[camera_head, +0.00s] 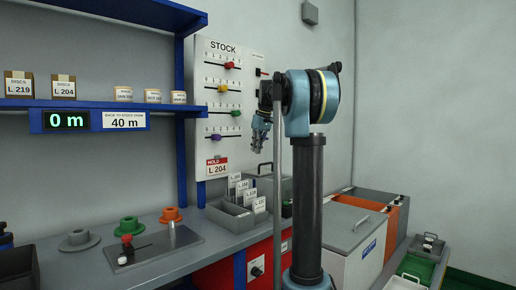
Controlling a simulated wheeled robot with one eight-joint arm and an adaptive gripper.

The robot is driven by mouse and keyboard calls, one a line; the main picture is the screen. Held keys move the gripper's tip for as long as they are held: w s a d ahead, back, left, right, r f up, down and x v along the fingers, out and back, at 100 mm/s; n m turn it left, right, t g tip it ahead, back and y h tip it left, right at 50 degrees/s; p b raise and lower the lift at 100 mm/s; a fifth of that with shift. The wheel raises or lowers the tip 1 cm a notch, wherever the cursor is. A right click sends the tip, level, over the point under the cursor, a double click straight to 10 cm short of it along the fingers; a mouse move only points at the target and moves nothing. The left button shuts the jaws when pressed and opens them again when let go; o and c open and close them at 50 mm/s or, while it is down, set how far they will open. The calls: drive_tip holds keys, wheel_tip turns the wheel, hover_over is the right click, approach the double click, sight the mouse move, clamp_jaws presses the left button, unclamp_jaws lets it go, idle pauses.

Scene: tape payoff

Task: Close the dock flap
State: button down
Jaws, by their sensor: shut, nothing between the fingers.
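My gripper (258,147) hangs from my raised arm in front of the right edge of the stock board, above the bench. It is small in view, points down and holds nothing. No part is clearly marked as the dock flap. A white chest (345,236) with a grey top, a handle and a blue label stands right of my arm. A grey box (270,188) with a handle sits on the bench below my gripper, partly hidden by my arm. I cannot tell whether either bears the flap.
The stock board (222,115) carries coloured sliders. A bin of label cards (238,210) stands on the bench (75,275). Left of it are a grey plate (154,253) with a red knob and several flanged spools. A blue shelf (90,104) overhangs the left. Orange and grey chests (378,203) stand behind right.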

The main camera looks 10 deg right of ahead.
hover_over(254, 170)
drive_tip(key=f, duration=0.6)
drive_tip(key=shift+s+a, duration=0.1)
drive_tip(key=shift+s, duration=0.25)
drive_tip(key=shift+s+d+r, duration=0.25)
drive_tip(key=shift+s+d, duration=0.4)
drive_tip(key=shift+s, duration=0.3)
drive_tip(key=shift+s+d+r, duration=0.1)
drive_tip(key=shift+s+d, duration=0.4)
drive_tip(key=shift+s, duration=0.15)
drive_tip(key=s+d, duration=0.6)
drive_tip(key=s, duration=0.3)
drive_tip(key=shift+d, duration=0.25)
